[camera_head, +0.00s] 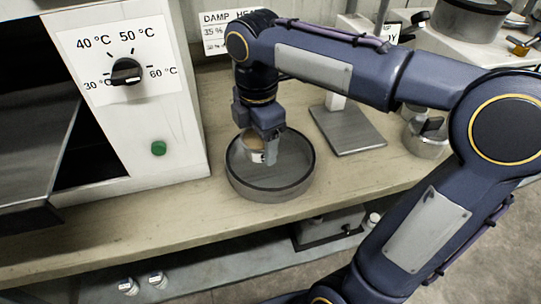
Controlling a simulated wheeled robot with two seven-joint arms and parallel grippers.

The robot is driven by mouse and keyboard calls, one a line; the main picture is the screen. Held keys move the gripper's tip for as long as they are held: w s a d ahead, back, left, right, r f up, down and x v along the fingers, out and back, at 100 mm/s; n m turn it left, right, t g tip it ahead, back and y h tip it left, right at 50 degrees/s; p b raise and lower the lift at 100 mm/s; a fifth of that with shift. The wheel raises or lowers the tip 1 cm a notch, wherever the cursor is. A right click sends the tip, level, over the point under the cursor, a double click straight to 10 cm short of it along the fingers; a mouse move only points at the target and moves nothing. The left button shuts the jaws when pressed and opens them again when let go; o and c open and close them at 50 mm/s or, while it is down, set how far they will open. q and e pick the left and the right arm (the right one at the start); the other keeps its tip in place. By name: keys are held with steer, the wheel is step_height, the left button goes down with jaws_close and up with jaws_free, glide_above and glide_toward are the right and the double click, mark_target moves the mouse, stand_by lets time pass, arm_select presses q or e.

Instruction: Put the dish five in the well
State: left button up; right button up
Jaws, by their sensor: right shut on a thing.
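My right gripper (264,137) points down over a round, shallow grey vessel (262,193) on the bench. It is shut on a small grey dish (257,157) with brownish contents and a pale label with a dark mark. I cannot read the number on the label. In the picture the dish lies inside the vessel's rim; I cannot tell whether it touches the floor of the vessel. The gripper hides part of the dish. My left gripper is not in view.
A white oven (150,120) with a temperature dial (127,72) and green button stands at the left. A stand with a grey base plate (348,128) is behind right of the vessel. A metal pot (424,145) stands further right. Small jars (128,286) sit on the lower shelf.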

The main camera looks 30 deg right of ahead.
steer(key=w+d+f, duration=0.1)
steer(key=f, duration=0.1)
steer(key=d+f, duration=0.1)
steer(key=w+d+f+b, duration=0.1)
steer(key=d+f, duration=0.1)
steer(key=shift+w+f, duration=0.35)
steer(key=shift+f+b, duration=0.35)
steer(key=shift+f, duration=1.25)
steer(key=shift+f, duration=0.15)
steer(key=o, duration=1.1)
steer(key=shift+c, duration=0.2)
